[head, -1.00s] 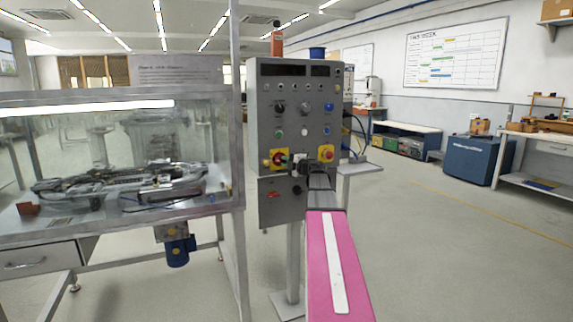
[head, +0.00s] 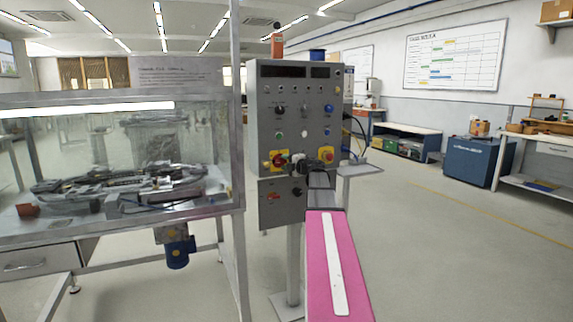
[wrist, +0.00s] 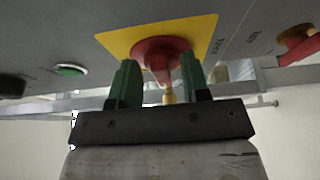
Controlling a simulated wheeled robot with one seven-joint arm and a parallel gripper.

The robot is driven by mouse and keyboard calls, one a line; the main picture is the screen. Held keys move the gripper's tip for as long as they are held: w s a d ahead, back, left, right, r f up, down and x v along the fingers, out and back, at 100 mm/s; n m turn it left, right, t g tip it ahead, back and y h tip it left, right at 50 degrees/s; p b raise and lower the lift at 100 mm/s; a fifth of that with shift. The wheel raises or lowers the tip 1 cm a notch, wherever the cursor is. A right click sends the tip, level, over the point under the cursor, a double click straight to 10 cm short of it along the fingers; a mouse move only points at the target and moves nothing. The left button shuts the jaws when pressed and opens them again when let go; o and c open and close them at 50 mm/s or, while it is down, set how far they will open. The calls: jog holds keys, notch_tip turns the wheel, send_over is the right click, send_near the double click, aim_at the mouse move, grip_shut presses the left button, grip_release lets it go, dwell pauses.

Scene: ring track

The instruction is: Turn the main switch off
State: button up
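In the wrist view the yellow plate (wrist: 119,42) and the red knob (wrist: 158,58) are just ahead of my gripper (wrist: 158,77). Its two green fingers are apart, one on each side of the knob's handle, with visible gaps. I cannot tell how deep the handle sits between them. In the head view my gripper (head: 297,161) is small beside the switch, partly hard to make out.
A green button (wrist: 70,70) and a red control (wrist: 299,46) flank the switch in the wrist view. A glass-walled machine (head: 120,150) stands left. Floor at the right is open.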

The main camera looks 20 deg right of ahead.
jog(key=shift+s+d, duration=0.1)
jog(key=shift+s, duration=0.05)
jog(key=v, duration=1)
jog(key=shift+s, duration=0.25)
jog(key=s+a+f+m+g+h, duration=0.1)
jog(key=a+f+m+g+h, duration=0.1)
jog(key=a+f+m+h, duration=0.4)
jog(key=s+a+f+m+g+h, duration=0.1)
jog(key=s+f+m+h, duration=0.15)
jog(key=f+m, duration=0.65)
jog(key=a+f+m+g+h, duration=0.2)
jog(key=a+f+m+h, duration=0.25)
jog(key=f, duration=0.45)
jog(key=s+a+f+m+g+y, duration=0.1)
jog(key=s+a+f+g+y, duration=0.1)
jog(key=s+a+f+g, duration=0.3)
jog(key=s+a+f+m+g+y, duration=0.2)
jog(key=s+a+f+g, duration=0.4)
jog(key=s+a+f, duration=0.5)
jog(key=s+a+y, duration=0.1)
jog(key=s+a, duration=0.1)
jog(key=s, duration=0.2)
jog(key=shift+s+a, duration=0.2)
jog(key=shift+s, duration=0.15)
